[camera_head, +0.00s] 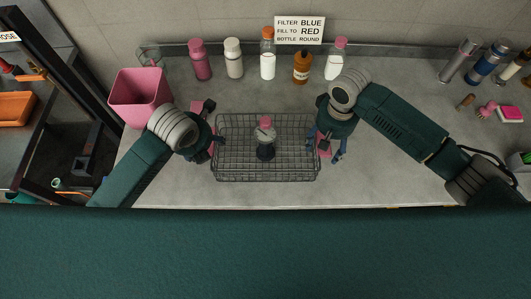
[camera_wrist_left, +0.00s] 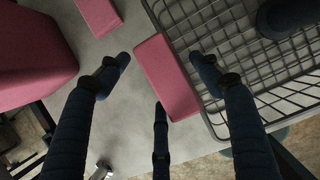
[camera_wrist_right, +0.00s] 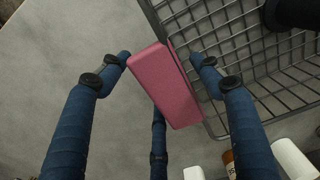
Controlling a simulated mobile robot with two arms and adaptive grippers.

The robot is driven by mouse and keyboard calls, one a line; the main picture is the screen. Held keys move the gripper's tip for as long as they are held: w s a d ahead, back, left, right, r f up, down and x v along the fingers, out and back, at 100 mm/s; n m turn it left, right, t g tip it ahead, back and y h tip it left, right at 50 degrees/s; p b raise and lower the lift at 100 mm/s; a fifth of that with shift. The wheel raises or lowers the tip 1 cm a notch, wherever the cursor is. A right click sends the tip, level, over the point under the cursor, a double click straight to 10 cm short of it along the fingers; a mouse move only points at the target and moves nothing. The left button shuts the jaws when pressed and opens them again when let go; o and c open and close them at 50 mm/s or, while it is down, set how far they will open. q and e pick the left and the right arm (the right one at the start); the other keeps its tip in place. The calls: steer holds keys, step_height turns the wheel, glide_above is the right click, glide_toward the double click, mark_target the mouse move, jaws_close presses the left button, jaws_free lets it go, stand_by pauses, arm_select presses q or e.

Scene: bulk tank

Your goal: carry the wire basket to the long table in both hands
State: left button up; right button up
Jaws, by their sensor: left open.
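The wire basket (camera_head: 288,178) stands on the grey counter in front of me. A dark-based object with a pink top (camera_head: 265,130) stands inside it. My left gripper (camera_head: 212,138) is at the basket's left end. In the left wrist view its fingers are apart, either side of a pink grip block (camera_wrist_left: 165,78) beside the basket's rim. My right gripper (camera_head: 325,146) is at the right end. In the right wrist view its fingers are also apart, with another pink grip block (camera_wrist_right: 166,86) between them. I cannot tell whether any finger touches a block. I cannot identify the long table.
Several bottles (camera_head: 233,60) line the back wall under a sign (camera_head: 299,30). A pink bin (camera_head: 138,98) stands left of the basket, close to my left arm. Flasks (camera_head: 487,62) and small items stand at the right. The counter (camera_head: 400,180) right of the basket is mostly clear.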

arm_select(q)
steer(key=shift+r, duration=0.35)
arm_select(e)
steer(key=shift+a, duration=0.1)
steer(key=shift+r, duration=0.2)
arm_select(q)
steer(key=v, duration=1.1)
steer(key=shift+s, duration=0.25)
arm_select(e)
step_height(320, 180, up, 12)
steer(key=shift+f, duration=0.2)
